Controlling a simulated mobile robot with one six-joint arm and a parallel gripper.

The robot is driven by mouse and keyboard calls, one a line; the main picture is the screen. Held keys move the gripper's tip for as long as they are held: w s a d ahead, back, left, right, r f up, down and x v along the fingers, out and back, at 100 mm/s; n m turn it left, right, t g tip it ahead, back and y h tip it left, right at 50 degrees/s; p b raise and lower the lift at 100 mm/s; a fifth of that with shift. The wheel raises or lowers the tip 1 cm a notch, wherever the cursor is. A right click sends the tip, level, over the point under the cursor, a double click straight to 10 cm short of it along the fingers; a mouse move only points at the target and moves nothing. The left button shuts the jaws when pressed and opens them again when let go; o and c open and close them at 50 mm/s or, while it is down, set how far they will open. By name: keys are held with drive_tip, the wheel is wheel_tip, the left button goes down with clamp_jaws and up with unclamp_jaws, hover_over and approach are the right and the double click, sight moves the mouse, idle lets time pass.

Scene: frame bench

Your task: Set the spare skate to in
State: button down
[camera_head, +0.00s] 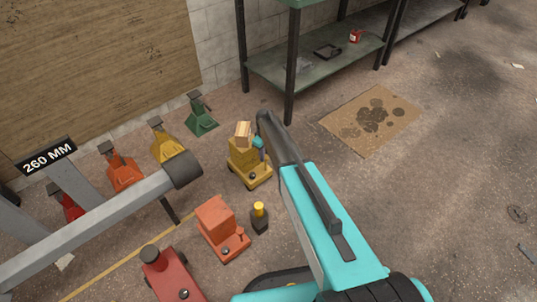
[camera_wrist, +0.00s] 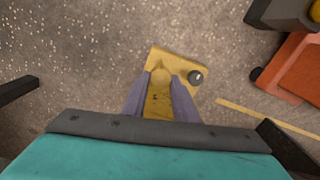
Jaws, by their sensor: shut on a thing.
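A black knob (camera_wrist: 195,77) shows on the skate's base. An orange skate (camera_head: 219,222) and a red skate (camera_head: 168,278) stand nearer. I cannot tell from the pictures which skate is the spare.
A grey beam (camera_head: 100,225) with a "260 MM" sign crosses the left. Yellow (camera_head: 165,143), orange (camera_head: 121,170) and green (camera_head: 199,115) stands line the wall. Stained cardboard (camera_head: 375,120) lies right; open floor beyond.

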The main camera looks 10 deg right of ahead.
drive_tip(key=shift+w+a, duration=0.6)
drive_tip(key=shift+w, duration=0.25)
drive_tip(key=c, duration=1.4)
unclamp_jaws()
drive_tip(key=shift+d+r, duration=0.1)
wheel_tip(320, 180, up, 14)
drive_tip(key=p, duration=0.2)
drive_tip(key=shift+f+p, duration=0.2)
drive_tip(key=shift+p, duration=0.15)
